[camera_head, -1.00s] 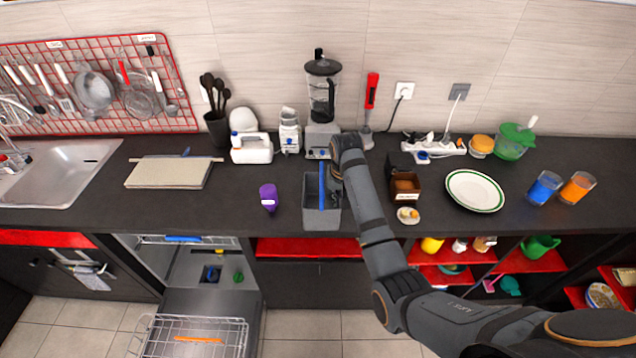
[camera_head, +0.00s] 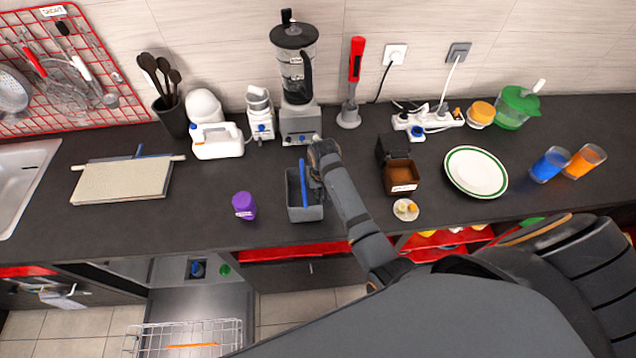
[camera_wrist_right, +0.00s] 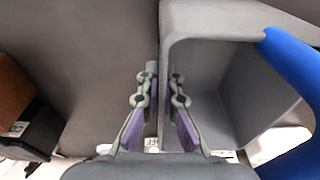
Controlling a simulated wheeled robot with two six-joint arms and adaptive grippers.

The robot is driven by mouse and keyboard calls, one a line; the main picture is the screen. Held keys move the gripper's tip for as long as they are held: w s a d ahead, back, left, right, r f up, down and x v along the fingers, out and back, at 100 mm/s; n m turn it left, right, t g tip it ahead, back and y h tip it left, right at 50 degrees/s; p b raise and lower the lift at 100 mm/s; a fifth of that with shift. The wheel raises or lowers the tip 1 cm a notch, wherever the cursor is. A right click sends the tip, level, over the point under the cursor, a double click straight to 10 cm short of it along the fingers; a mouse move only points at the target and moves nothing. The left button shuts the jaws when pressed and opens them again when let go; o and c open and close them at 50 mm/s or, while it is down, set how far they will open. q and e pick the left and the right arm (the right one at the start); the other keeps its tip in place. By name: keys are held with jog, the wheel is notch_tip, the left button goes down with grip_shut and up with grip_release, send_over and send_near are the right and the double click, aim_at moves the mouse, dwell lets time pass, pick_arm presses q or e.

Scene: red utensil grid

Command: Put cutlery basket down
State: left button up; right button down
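The cutlery basket (camera_head: 306,214) is a grey open box with a blue handle (camera_head: 303,183). It is upright at the middle of the dark counter, behind the front edge. I cannot tell for sure whether its base touches the counter. My right gripper (camera_head: 316,172) is at its right side, partly hidden by my arm. In the right wrist view the fingers (camera_wrist_right: 161,85) are close together on either side of the basket's wall, with the basket (camera_wrist_right: 205,85) and its blue handle to the right. My left gripper is not in view.
A purple bottle (camera_head: 244,206) stands left of the basket. A blender (camera_head: 299,125) stands behind it. A brown box (camera_head: 401,178) and a small dish (camera_head: 405,210) are to the right. Bare counter lies between the purple bottle and the cutting board (camera_head: 122,182).

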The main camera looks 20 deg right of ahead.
aim_at(304, 190)
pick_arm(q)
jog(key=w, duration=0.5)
pick_arm(e)
jog(key=c, duration=2)
grip_release()
jog(key=shift+w+d+f, duration=0.1)
jog(key=shift+w+f, duration=0.35)
jog(key=shift+o, duration=1.2)
jog(key=shift+s+r, duration=0.2)
jog(key=shift+s, duration=0.1)
jog(key=shift+o, duration=1.2)
jog(key=shift+w, duration=0.1)
jog(key=shift+r, duration=0.1)
jog(key=r, duration=0.1)
jog(key=r+b, duration=0.1)
jog(key=r, duration=0.2)
jog(key=shift+s+r+b, duration=0.35)
jog(key=r, duration=0.2)
jog(key=r+b, duration=0.1)
jog(key=r, duration=0.3)
jog(key=shift+s+a+r, duration=0.1)
jog(key=shift+s+a, duration=0.1)
jog(key=shift+s, duration=0.1)
jog(key=shift+s+r, duration=0.15)
jog(key=shift+r, duration=0.3)
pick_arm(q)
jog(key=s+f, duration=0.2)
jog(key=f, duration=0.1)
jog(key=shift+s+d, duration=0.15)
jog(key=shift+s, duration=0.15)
